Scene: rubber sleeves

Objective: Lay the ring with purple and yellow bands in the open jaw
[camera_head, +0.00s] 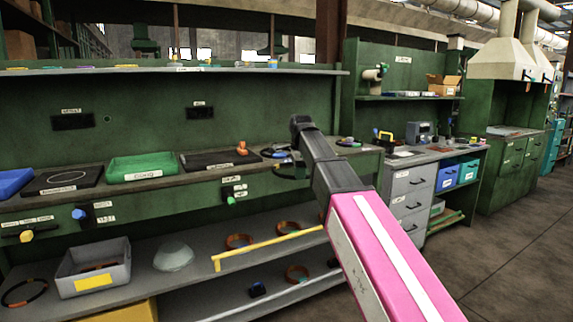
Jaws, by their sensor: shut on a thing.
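My arm, pink with a white stripe and dark grey joints, reaches from the bottom right up to the bench edge. My gripper does not show; the arm's dark end part hides what lies behind it. A dark ring with a small bright part (348,142) lies on the bench right of my arm. Small dark and blue items (275,153) lie just left of my arm, partly hidden. I cannot make out purple and yellow bands on any ring. I cannot pick out the open jaw for certain.
The green bench bears a blue tray (12,182), a green tray (143,167) and dark mats. The lower shelf holds a grey bin (93,267), a glassy bowl (174,256), a yellow bar (265,246) and several rings. Open floor (500,245) lies at right.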

